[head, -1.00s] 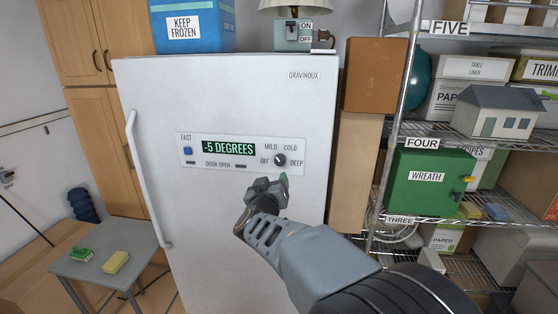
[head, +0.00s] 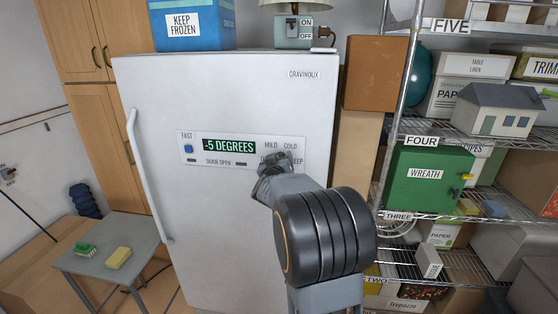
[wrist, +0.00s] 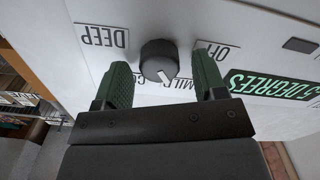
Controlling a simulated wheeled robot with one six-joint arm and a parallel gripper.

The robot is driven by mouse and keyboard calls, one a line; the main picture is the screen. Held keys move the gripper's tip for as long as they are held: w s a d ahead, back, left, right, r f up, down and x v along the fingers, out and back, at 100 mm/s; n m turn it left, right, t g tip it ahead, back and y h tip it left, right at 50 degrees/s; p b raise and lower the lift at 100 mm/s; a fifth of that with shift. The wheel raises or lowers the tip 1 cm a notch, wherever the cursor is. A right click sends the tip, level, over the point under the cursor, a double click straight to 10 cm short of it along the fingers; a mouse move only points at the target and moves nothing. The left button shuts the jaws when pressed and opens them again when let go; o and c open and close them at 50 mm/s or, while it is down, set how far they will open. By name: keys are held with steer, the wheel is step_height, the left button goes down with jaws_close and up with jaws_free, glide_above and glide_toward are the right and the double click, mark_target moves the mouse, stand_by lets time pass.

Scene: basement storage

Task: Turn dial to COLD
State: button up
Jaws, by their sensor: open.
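The dark round dial (wrist: 158,58) sits on the freezer's control panel (head: 212,163). In the wrist view the panel appears upside down, with DEEP at upper left and OFF at upper right. The dial's white mark points down and slightly right, toward the MILD label (wrist: 180,84). The COLD label (head: 290,146) shows in the head view. My gripper (head: 278,162) is open, with its green fingers on either side of the dial in the wrist view. I cannot tell whether they touch it. My gripper hides the dial in the head view.
The display (head: 229,146) reads -5 DEGREES. The white freezer (head: 215,95) has a long handle (head: 148,175) at left. Metal shelving (head: 455,214) and a cardboard box (head: 374,74) stand at right. A small grey table (head: 85,263) holds sponges at lower left.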

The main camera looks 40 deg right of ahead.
steer(key=shift+c, duration=0.2)
steer(key=c, duration=0.9)
steer(key=shift+b, duration=0.3)
steer(key=m+b, duration=0.4)
steer(key=m, duration=0.2)
steer(key=m+b, duration=0.5)
steer(key=m, duration=0.2)
steer(key=shift+s+d+m, duration=0.15)
steer(key=shift+m, duration=0.15)
steer(key=shift+b, duration=0.3)
